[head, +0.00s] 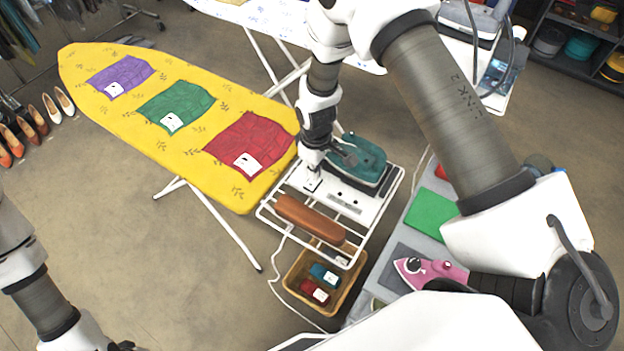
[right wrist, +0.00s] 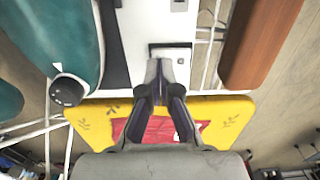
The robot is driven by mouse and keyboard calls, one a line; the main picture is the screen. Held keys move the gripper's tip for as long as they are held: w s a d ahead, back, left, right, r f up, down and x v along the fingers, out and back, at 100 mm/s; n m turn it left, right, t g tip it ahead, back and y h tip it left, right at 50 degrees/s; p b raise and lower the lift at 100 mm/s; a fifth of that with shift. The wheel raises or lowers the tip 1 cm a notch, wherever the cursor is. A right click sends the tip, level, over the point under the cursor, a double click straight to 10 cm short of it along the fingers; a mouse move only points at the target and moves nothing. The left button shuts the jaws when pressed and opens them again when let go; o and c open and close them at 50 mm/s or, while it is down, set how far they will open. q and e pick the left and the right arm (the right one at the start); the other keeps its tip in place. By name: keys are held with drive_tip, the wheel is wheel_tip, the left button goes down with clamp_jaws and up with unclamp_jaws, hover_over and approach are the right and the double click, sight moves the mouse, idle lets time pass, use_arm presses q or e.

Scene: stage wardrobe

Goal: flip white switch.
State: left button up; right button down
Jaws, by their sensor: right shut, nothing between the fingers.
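The white switch (right wrist: 170,53) is a small rocker in a dark-edged frame on a white panel at the end of the yellow ironing board. In the head view the panel (head: 345,203) lies beside a teal iron (head: 362,158). My right gripper (right wrist: 166,76) is shut and empty, its fingertips at the near edge of the switch. I cannot tell whether they touch it. In the head view my right gripper (head: 312,172) points down over the panel and partly hides the switch area. My left gripper (head: 122,346) is mostly cut off at the bottom edge.
A brown padded roll (head: 310,219) lies on the white wire rack beside the panel. The yellow ironing board (head: 115,111) bears purple, green and red cloths. A basket (head: 295,282) sits below the rack.

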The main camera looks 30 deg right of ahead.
wheel_tip(320, 180, up, 6)
drive_tip(key=p, duration=0.3)
drive_tip(key=shift+f+p, duration=0.1)
drive_tip(key=shift+p, duration=0.3)
drive_tip(key=shift+f, duration=0.1)
drive_tip(key=shift+s, duration=0.1)
